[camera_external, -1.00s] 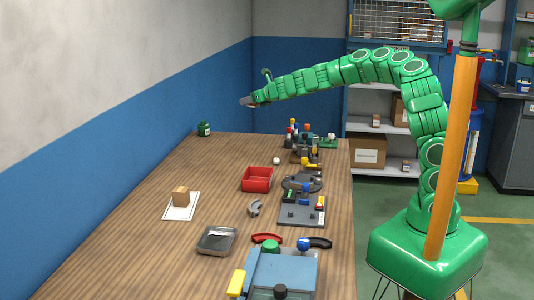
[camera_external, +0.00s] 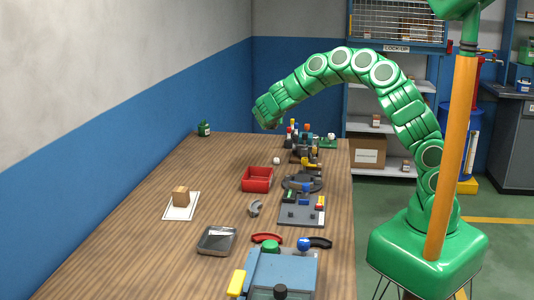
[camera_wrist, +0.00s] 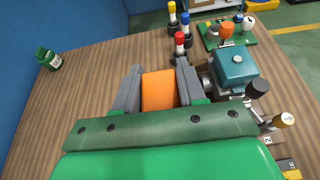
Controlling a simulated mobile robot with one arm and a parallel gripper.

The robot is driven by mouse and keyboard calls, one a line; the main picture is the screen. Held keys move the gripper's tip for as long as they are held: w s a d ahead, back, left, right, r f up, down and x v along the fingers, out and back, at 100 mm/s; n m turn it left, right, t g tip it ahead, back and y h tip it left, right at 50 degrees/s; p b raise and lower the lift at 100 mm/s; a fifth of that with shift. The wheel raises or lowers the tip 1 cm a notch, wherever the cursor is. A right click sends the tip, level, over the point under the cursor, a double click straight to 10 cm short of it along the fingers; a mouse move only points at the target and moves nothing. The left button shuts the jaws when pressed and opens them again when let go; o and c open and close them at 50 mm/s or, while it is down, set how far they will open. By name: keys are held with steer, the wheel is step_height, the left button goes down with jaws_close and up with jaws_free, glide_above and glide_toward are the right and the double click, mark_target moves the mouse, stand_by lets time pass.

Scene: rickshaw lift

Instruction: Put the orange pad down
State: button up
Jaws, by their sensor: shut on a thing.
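In the wrist view, my gripper (camera_wrist: 157,72) has its two grey fingers closed on the sides of the orange pad (camera_wrist: 158,92). The pad sits between the fingers, and its lower part is hidden by my green wrist housing. Bare wooden tabletop (camera_wrist: 95,85) shows beyond and to the left of the fingers. In the external view, my gripper end (camera_external: 268,120) points down over the far part of the table. The fingers and the pad cannot be made out there.
A teal block device (camera_wrist: 232,72) stands close right of my fingers. Colour-topped posts (camera_wrist: 181,42) stand just beyond them. A green bottle (camera_wrist: 48,59) is at the far left. The table's left side is mostly clear.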

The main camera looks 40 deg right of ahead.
steer(key=s+a+f+m+g+h, duration=0.3)
steer(key=s+a+m+g, duration=0.1)
steer(key=s, duration=0.7)
glide_above(259, 160)
steer(key=shift+s+a+f, duration=0.1)
steer(key=shift+f, duration=2.3)
steer(key=shift+s+a+f, duration=0.1)
steer(key=shift+f, duration=3.8)
steer(key=shift+f, duration=0.15)
steer(key=o, duration=1.1)
steer(key=shift+c, duration=0.2)
